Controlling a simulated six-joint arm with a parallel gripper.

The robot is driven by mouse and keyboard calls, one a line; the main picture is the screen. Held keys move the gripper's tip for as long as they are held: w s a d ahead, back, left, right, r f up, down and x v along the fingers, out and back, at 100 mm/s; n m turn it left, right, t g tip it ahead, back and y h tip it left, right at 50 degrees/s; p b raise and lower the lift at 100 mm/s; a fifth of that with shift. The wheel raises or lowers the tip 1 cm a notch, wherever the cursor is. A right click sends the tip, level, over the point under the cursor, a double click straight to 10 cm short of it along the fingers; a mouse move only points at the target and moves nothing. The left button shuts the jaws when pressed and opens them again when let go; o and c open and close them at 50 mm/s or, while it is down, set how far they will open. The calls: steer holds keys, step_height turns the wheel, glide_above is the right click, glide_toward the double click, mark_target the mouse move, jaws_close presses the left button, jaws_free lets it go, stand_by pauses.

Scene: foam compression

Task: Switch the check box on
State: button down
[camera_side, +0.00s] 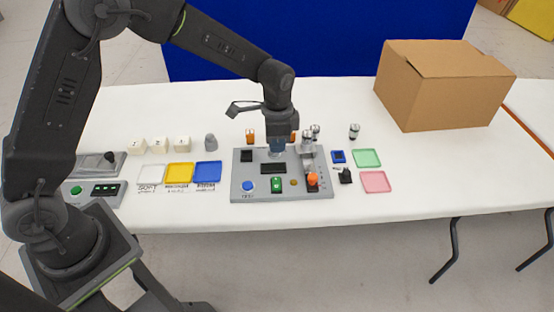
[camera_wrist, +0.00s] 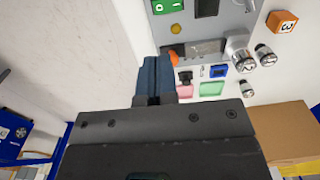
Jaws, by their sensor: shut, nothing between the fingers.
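A grey panel box (camera_side: 240,165) stands on the white table in the side view. It carries a blue button (camera_side: 249,186), a green switch (camera_side: 277,185) with a white mark, a small yellow knob (camera_side: 294,182), an orange-topped lever (camera_side: 312,179) and dark display areas. In the wrist view the green switch (camera_wrist: 162,6), yellow knob (camera_wrist: 176,29) and orange lever top (camera_wrist: 173,55) show near the top. My gripper (camera_side: 277,152) points down over the back of the panel, its blue fingers (camera_wrist: 153,72) shut and empty. Whether the fingertips touch the panel is unclear.
Metal cylinders (camera_side: 354,131), orange blocks (camera_side: 250,136) and a small blue device (camera_side: 338,156) stand around the panel. Green (camera_side: 367,158) and pink (camera_side: 375,182) trays lie right; white, yellow (camera_side: 179,173) and blue (camera_side: 207,171) ones left. A cardboard box (camera_side: 440,90) stands back right.

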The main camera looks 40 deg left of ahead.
mark_target(277, 182)
step_height(277, 182, down, 13)
steer(key=shift+f, duration=0.15)
stand_by(0.4)
steer(key=shift+s+d+f, duration=0.1)
steer(key=shift+f, duration=0.15)
steer(key=shift+w+a+r, duration=0.3)
steer(key=shift+w+a, duration=0.25)
steer(key=shift+a, duration=0.05)
steer(key=shift+r, duration=0.15)
step_height(277, 182, up, 14)
stand_by(0.7)
